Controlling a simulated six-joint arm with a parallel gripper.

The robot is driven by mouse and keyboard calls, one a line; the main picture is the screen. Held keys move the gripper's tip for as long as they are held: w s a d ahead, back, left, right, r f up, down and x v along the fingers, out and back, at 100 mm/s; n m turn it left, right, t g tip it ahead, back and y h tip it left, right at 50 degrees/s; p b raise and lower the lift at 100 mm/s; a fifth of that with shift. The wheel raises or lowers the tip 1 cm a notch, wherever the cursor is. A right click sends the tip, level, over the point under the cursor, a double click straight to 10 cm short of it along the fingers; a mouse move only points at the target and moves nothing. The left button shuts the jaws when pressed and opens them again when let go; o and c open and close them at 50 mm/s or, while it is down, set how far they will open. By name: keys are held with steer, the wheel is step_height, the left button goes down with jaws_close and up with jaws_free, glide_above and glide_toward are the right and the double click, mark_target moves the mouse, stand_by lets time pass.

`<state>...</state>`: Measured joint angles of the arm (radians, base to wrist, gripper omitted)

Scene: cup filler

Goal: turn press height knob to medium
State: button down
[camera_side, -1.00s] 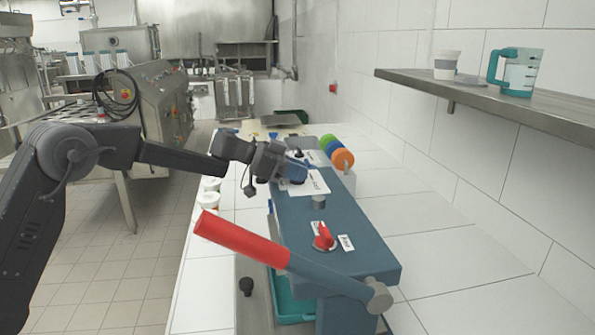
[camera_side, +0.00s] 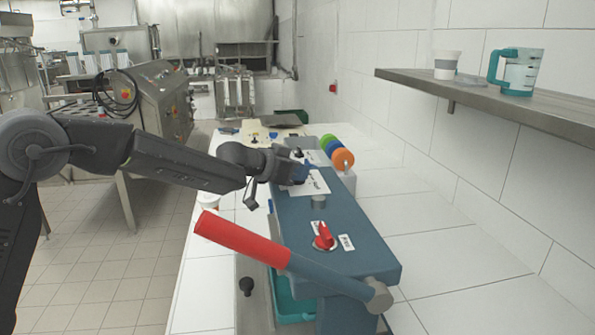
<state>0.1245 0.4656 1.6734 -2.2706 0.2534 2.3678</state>
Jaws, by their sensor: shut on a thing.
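A blue machine (camera_side: 345,250) stands on the white tiled counter. A white label plate (camera_side: 314,184) lies on its top, with print too small to read. My gripper (camera_side: 304,171), with blue fingertips, reaches in from the left over this plate. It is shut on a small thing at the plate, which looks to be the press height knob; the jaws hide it. A small dark knob (camera_side: 298,153) shows just behind the jaws. A red knob (camera_side: 325,235) with small white labels sits nearer the camera on the same top.
A lever with a red handle (camera_side: 241,239) sticks out to the left at the machine's near end. Green, blue and orange discs (camera_side: 342,158) stand at the right. A shelf (camera_side: 500,98) holds a cup (camera_side: 446,66) and a measuring jug (camera_side: 521,72).

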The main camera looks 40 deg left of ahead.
steer(key=shift+r+n+t+y, duration=0.15)
steer(key=shift+n+t+y, duration=0.15)
steer(key=shift+n+y, duration=0.1)
stand_by(0.5)
steer(key=c, duration=1.2)
jaws_free()
steer(key=shift+o, duration=0.2)
steer(key=v, duration=1.3)
steer(key=shift+s+r, duration=0.15)
steer(key=shift+s, duration=0.15)
